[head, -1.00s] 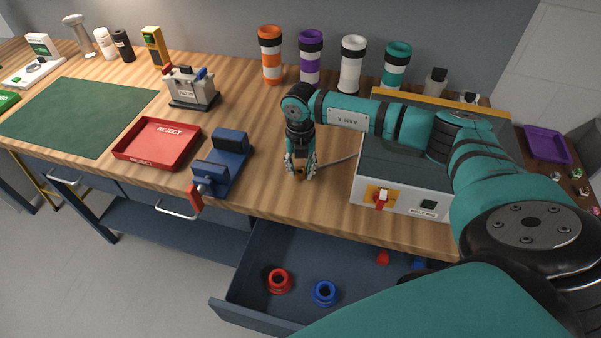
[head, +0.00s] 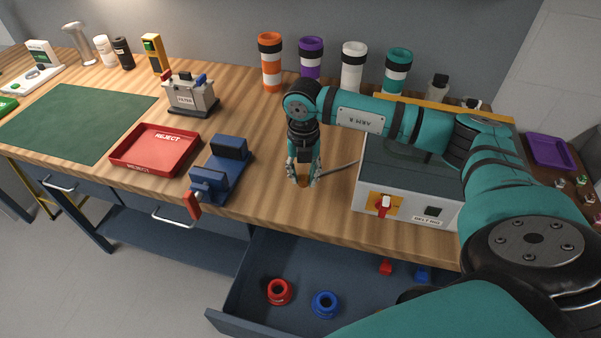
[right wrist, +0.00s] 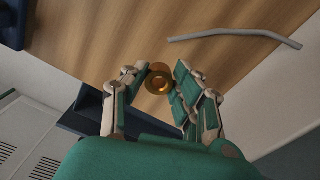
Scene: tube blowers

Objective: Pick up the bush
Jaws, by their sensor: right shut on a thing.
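The bush, a small bronze ring (right wrist: 160,79), sits between the fingertips of my right gripper (right wrist: 161,73) in the right wrist view. My right gripper also shows in the head view (head: 303,176), pointing down over the front part of the wooden bench, shut on the bush. The bush shows there as a small orange-brown spot (head: 303,183) at the fingertips. I cannot tell whether it touches the bench top or is just above it. My left gripper is not in view.
A blue vise (head: 220,170) and a red reject tray (head: 118,160) stand left of the gripper. A grey machine (head: 410,207) stands to the right. A thin grey rod (right wrist: 235,33) lies close by. Below, an open drawer (head: 262,262) holds red and blue rings.

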